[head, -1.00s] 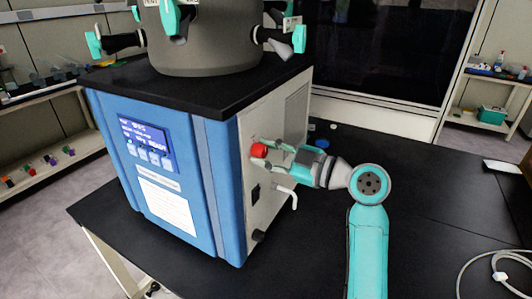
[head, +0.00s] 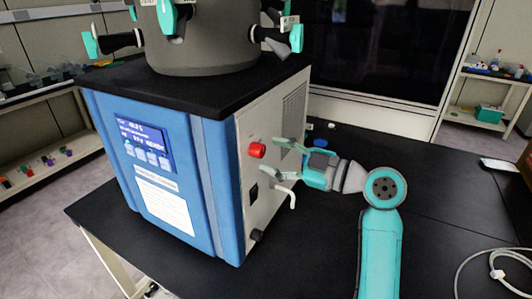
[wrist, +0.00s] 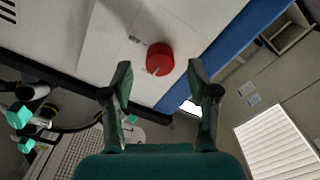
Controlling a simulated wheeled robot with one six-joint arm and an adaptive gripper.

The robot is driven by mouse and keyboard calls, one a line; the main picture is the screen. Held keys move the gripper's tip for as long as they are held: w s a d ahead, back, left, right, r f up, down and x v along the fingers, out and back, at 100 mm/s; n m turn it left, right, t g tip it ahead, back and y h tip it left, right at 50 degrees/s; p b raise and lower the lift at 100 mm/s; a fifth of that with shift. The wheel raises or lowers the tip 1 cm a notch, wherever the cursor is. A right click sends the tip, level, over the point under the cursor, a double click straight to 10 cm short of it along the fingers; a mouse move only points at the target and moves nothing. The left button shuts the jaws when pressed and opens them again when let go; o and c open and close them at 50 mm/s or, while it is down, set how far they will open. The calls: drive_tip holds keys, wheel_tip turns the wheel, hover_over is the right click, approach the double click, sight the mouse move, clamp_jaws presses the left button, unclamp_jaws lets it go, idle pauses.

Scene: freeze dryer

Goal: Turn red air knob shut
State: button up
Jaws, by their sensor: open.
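The red air knob (head: 257,150) sits on the light side panel of the blue freeze dryer (head: 185,190). In the wrist view the red knob (wrist: 160,58) is round, with a pale mark near its lower edge, and lies ahead of the fingertips. My gripper (head: 277,158) is to the right of the knob in the head view, its fingers spread and pointing at the panel. In the wrist view my gripper (wrist: 160,75) is open and empty, with the knob beyond the gap between the fingers. The fingers appear apart from the knob.
A white bent spout (head: 287,194) and a black switch (head: 254,193) are on the panel below the knob. A grey chamber with teal-handled valves (head: 175,22) stands on top. The black bench (head: 430,190) is clear right of my arm, except for a white cable (head: 500,276).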

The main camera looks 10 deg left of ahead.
drive_tip(key=v, duration=0.9)
